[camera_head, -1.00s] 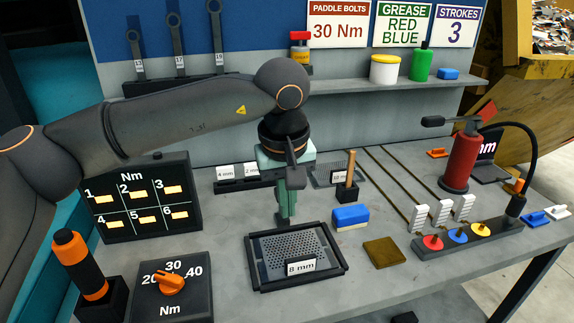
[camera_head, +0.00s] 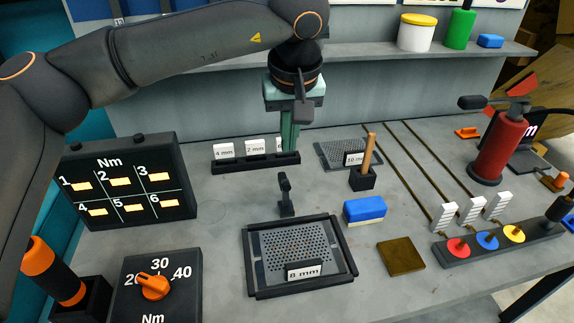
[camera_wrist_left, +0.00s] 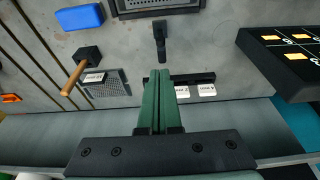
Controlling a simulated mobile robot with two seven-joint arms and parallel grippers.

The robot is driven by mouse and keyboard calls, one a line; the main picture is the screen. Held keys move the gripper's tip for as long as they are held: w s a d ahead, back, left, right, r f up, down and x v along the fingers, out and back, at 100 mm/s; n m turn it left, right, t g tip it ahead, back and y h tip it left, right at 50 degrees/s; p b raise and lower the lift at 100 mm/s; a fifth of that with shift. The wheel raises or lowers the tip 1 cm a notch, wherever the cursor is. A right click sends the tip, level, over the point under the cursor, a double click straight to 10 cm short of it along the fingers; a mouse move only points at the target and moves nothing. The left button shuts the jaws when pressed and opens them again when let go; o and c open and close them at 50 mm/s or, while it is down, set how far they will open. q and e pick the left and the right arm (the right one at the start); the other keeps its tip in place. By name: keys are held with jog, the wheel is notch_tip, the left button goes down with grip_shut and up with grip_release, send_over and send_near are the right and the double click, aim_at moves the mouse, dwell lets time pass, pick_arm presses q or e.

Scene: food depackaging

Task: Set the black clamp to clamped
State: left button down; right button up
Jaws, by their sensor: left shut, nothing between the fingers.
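The black clamp (camera_head: 286,196) stands at the back edge of the black-framed tray (camera_head: 252,268) that holds the perforated 8 mm plate (camera_head: 290,246). Its lever points up in the head view. The clamp also shows in the left wrist view (camera_wrist_left: 160,42), just beyond the fingertips. My left gripper (camera_head: 289,148) has green fingers pointing down, shut together and empty. In the head view it is behind and above the clamp, apart from it. The paired fingers also show in the left wrist view (camera_wrist_left: 158,76). My right gripper is out of view.
A rack with 4 mm and 2 mm plates (camera_head: 257,165) stands behind the clamp, close to my left fingers. A blue block (camera_head: 364,209) and a wooden-handled tool (camera_head: 367,160) are to the right. The Nm panel (camera_head: 128,180) is left. Bench between panel and clamp is clear.

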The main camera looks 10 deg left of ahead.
aim_at(286, 181)
pick_arm(q)
jog(key=p+x, duration=0.1)
jog(key=x, duration=0.9)
